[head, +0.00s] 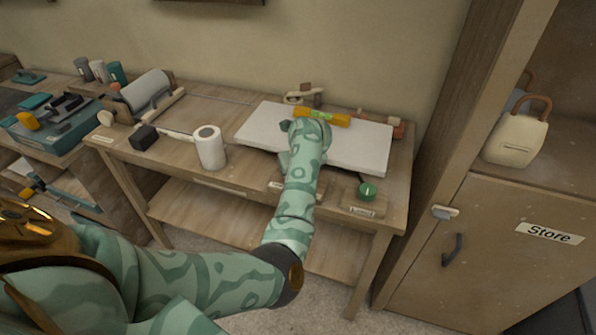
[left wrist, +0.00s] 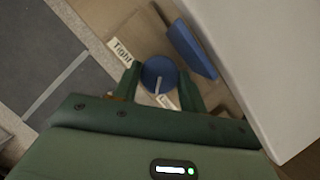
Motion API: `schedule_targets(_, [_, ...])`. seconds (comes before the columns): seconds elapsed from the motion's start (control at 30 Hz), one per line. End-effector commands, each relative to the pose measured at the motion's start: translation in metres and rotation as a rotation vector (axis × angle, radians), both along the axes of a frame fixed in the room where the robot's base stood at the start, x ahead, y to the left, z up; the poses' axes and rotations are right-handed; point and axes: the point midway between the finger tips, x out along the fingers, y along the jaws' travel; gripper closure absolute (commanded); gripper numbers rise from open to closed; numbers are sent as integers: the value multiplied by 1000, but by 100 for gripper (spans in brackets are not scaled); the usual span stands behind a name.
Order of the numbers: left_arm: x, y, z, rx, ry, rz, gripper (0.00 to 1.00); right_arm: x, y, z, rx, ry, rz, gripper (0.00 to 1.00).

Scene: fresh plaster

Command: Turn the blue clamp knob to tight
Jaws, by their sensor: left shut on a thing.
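In the left wrist view a round blue clamp knob (left wrist: 155,70) sits between the two fingers of my left gripper (left wrist: 159,82), which is shut on it. A pale mark on the knob lies on its lower side, toward a second label (left wrist: 166,102) that is partly hidden and unreadable. The "Tight" label (left wrist: 121,50) is at the knob's upper left. A blue block (left wrist: 190,48) stands just beyond the knob. In the head view my left arm reaches over the bench and hides the knob and the fingertips. My right gripper is not seen.
A large white board (head: 362,146) lies on the bench (head: 222,180), close beside the blue block. A green knob (head: 367,191) is at the front right, a white roll (head: 210,148) at the left. A Store cabinet (head: 490,240) stands right.

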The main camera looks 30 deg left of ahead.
Motion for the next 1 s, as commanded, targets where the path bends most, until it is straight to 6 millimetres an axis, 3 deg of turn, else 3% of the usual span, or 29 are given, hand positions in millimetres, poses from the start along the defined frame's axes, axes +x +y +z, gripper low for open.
schedule_targets(1.0, [-3,6,2,1,0,-929,81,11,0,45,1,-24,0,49])
